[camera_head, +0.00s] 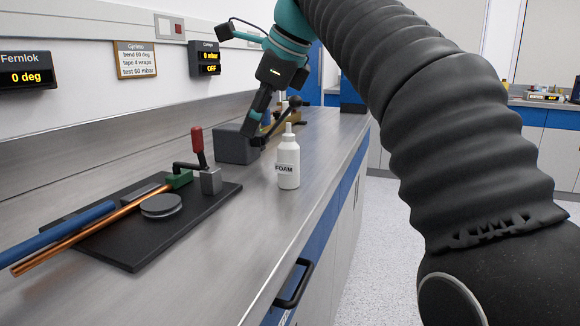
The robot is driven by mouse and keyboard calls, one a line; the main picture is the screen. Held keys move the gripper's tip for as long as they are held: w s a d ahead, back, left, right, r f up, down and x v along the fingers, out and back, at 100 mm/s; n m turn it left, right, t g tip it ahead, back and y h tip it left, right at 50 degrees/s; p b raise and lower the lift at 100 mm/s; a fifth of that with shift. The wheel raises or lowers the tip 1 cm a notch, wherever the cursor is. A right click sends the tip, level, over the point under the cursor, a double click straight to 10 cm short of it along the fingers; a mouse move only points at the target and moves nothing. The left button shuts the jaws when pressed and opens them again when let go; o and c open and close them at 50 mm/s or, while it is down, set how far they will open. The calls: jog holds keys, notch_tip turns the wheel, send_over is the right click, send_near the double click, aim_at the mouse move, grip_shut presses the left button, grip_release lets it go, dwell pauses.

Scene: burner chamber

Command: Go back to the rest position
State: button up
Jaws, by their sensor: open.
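My gripper (270,121) hangs from my arm over the far part of the steel bench (246,215). Its fingers are spread, with one finger pointing down in front of a grey block (231,146) and the other toward the right. I see nothing held between them. A white bottle (288,165) marked FOAM stands upright on the bench, nearer to the camera and right of the gripper. I cannot tell whether a fingertip touches the grey block.
A black plate (125,251) at the front left carries a red-handled clamp (198,146), a copper rod (95,235) and a round grey disc (161,206). A blue tube (58,233) lies beside the rod. Wall displays (25,72) hang behind. The floor (378,255) right of the bench is clear.

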jog(key=s+d+f+n+h, duration=0.1)
jog(key=s+d+f+n, duration=0.5)
jog(key=f, duration=0.5)
jog(key=s+d+f+n+t+h, duration=0.1)
jog(key=s+d+f+n+h, duration=0.1)
jog(key=s+d+f+n, duration=0.4)
jog(key=s+d+f+n+t+h, duration=0.1)
jog(key=s+d+f+n+h, duration=0.1)
jog(key=s+d+f+n, duration=0.4)
jog(key=s+d+f, duration=0.2)
jog(key=f, duration=0.3)
jog(key=s+d+f, duration=0.2)
jog(key=f, duration=0.3)
jog(key=shift+d+f, duration=0.35)
jog(key=shift+f, duration=0.05)
